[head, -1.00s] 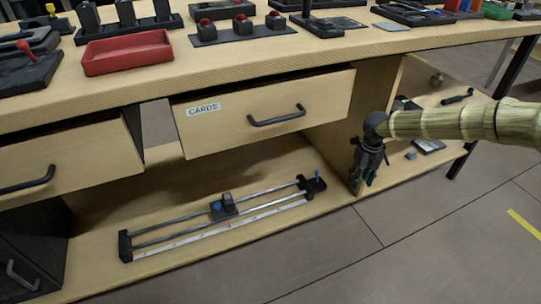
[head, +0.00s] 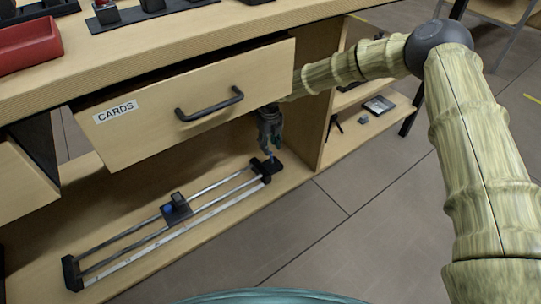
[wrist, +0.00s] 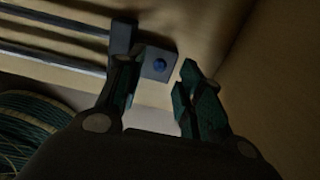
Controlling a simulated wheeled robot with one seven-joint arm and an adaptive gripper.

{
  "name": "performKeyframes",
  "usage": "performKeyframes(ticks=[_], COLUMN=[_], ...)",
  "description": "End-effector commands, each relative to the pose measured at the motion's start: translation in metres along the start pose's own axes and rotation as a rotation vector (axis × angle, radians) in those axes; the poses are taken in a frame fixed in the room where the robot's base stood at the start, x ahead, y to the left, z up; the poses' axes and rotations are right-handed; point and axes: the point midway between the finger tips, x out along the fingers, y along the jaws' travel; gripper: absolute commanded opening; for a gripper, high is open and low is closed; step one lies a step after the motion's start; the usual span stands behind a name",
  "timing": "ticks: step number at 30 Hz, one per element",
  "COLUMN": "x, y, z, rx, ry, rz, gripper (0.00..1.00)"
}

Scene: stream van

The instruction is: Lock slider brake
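The slider (head: 170,222) lies on the low shelf under the drawer, with two rails, a white scale strip and a dark end block at each end. Its carriage (head: 176,208) with a blue knob sits near the middle of the rails. My gripper (head: 270,146) is at the right end block, under the drawer.
The partly open CARDS drawer (head: 190,105) hangs just above and left of my gripper. An upright wooden panel (head: 318,120) stands to the right. A side shelf (head: 385,115) holds small items. The floor in front is clear.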

Motion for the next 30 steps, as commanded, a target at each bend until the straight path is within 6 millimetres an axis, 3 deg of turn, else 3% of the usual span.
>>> performKeyframes(ticks=[1,7,19,25,30], x=[0.013,0.040,0.048,0.048,0.048], y=[0.000,-0.001,-0.002,-0.002,-0.002], z=[0.000,-0.001,-0.002,-0.002,-0.002], rx=[0.000,0.002,0.003,0.003,0.003], ry=[0.001,0.001,0.000,0.000,0.000], rz=[0.000,0.000,0.000,0.000,0.000], gripper=[0.37,0.37,0.37,0.02,0.00])
